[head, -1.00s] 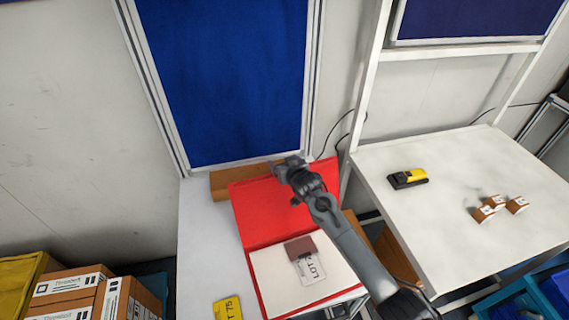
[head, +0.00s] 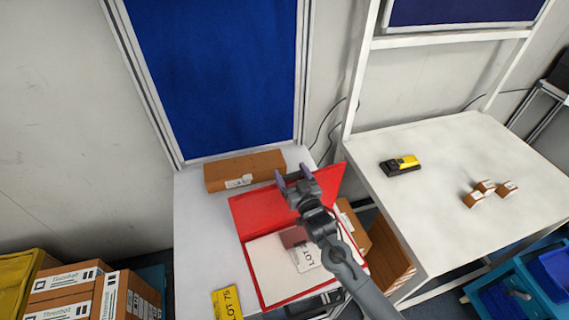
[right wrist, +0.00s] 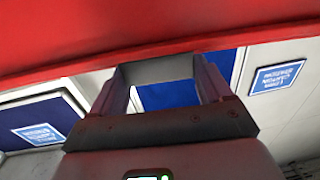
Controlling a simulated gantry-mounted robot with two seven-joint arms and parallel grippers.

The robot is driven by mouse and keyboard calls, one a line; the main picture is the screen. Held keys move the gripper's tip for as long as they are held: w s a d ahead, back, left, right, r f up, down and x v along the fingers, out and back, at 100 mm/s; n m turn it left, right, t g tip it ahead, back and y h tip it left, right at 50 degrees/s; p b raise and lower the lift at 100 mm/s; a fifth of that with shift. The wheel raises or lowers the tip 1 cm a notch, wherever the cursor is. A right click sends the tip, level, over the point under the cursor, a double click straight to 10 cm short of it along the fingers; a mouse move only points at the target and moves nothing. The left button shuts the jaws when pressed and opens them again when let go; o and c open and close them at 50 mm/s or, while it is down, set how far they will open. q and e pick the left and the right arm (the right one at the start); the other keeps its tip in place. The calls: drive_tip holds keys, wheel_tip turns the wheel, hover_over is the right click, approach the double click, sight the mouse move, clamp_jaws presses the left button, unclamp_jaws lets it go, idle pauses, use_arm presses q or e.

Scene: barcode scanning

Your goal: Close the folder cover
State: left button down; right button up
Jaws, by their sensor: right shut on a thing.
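The red folder (head: 253,211) lies open on the white table on the left, its cover tilted up from the hinge at the back. White paper (head: 268,270) lies inside it, with a brown-topped tag marked LOT (head: 303,256) on the paper. My right gripper (head: 294,179) is at the cover's upper edge, shut on the folder cover. In the right wrist view the red cover (right wrist: 120,25) fills the top, and the fingers (right wrist: 165,75) reach up to its edge. My left gripper is in no view.
A brown box (head: 245,170) lies behind the folder. A yellow LOT 75 tag (head: 227,303) lies at the table's front. The right table holds a yellow-black scanner (head: 400,165) and small brown boxes (head: 486,190). Labelled cartons (head: 65,285) stand at lower left.

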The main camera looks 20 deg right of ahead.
drive_tip(key=s, duration=0.1)
drive_tip(key=s+t+b, duration=0.1)
drive_tip(key=s, duration=0.1)
drive_tip(key=s+f+t+b, duration=0.1)
drive_tip(key=s, duration=0.1)
drive_tip(key=shift+d, duration=0.25)
drive_tip(key=shift+s, duration=0.45)
